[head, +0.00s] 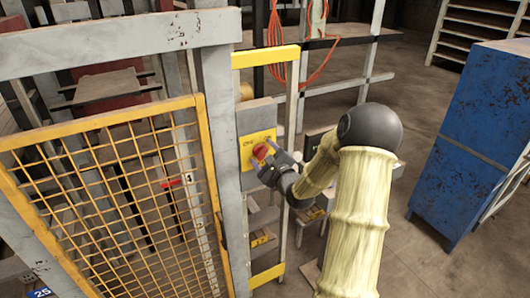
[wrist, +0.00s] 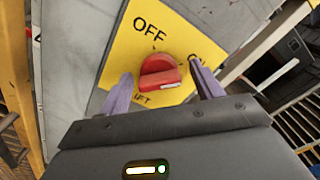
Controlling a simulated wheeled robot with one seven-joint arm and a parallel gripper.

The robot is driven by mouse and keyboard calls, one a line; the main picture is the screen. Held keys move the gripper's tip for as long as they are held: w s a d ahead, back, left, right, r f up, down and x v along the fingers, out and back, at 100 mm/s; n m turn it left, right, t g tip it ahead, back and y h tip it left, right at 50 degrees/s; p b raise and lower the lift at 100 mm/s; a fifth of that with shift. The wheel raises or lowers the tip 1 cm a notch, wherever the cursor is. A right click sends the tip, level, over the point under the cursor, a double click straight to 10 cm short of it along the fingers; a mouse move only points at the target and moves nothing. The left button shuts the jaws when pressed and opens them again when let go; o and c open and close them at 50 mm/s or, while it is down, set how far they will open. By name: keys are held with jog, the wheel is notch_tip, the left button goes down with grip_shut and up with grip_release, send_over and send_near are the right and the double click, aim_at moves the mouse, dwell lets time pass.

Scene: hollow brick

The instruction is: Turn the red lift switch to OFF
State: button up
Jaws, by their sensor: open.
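The red lift switch (wrist: 160,74) sits on a yellow plate (wrist: 178,30) in the wrist view. The plate reads OFF above the knob, LIFT below it, and a partly hidden word, seemingly ON, to the right. The knob's raised bar lies roughly across the picture, in line with the right-hand word rather than OFF. My gripper (wrist: 161,72) is open, with one purple finger on each side of the knob; I cannot tell whether either touches it. In the head view the red switch (head: 260,151) shows just beyond my gripper (head: 270,164), on a grey box.
A yellow mesh gate (head: 118,128) and a grey post (head: 220,130) stand left of the switch. A blue cabinet (head: 472,140) stands at the right. Orange cable (head: 318,62) hangs behind. Open floor lies between the arm and the cabinet.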

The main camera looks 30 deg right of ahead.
jog(key=shift+w+a+f, duration=0.1)
jog(key=shift+w+a, duration=0.05)
jog(key=c, duration=1)
